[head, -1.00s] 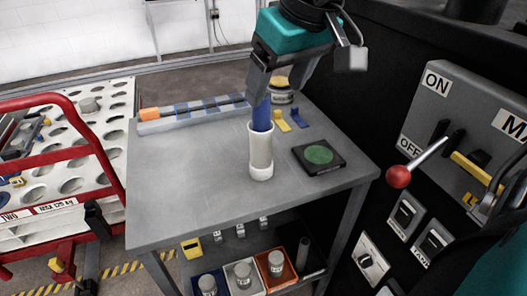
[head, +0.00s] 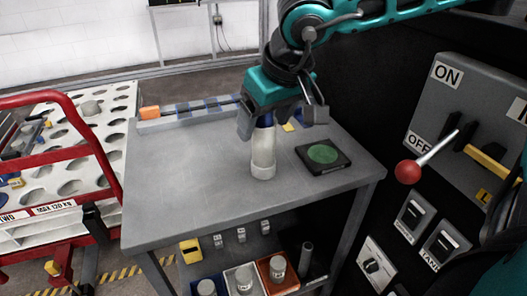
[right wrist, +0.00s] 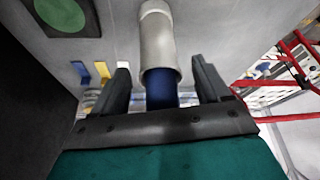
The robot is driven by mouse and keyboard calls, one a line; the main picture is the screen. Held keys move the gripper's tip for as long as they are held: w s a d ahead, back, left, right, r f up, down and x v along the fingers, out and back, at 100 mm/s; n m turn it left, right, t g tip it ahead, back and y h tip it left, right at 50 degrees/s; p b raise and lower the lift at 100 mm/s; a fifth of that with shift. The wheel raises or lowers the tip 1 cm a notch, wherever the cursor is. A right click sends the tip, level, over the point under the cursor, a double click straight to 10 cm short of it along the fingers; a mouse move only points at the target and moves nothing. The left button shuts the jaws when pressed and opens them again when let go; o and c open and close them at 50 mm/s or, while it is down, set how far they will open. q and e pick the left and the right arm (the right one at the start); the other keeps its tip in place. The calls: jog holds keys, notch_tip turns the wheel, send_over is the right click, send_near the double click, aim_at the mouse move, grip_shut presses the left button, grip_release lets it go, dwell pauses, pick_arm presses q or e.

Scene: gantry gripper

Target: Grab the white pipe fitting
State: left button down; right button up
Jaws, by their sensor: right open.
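The white pipe fitting (head: 263,150) stands upright on the grey table, with a blue cylindrical part (head: 265,120) rising from its top. My right gripper (head: 281,118) is open above the fitting, its fingers around the level of the blue part. In the right wrist view the fitting (right wrist: 158,45) lies just beyond the fingertips, and the blue part (right wrist: 161,88) shows between the two open fingers (right wrist: 163,80). The fingers look apart from both. My left gripper is not in view.
On the grey table (head: 185,190) a black pad with a green disc (head: 322,154) lies right of the fitting. A rack with an orange end (head: 150,113) lies at the back. A panel with a red-knobbed lever (head: 408,171) stands at the right. The table's left half is clear.

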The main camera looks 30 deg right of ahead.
jog(key=shift+c, duration=0.4)
jog(key=c, duration=1.3)
jog(key=shift+o, duration=0.2)
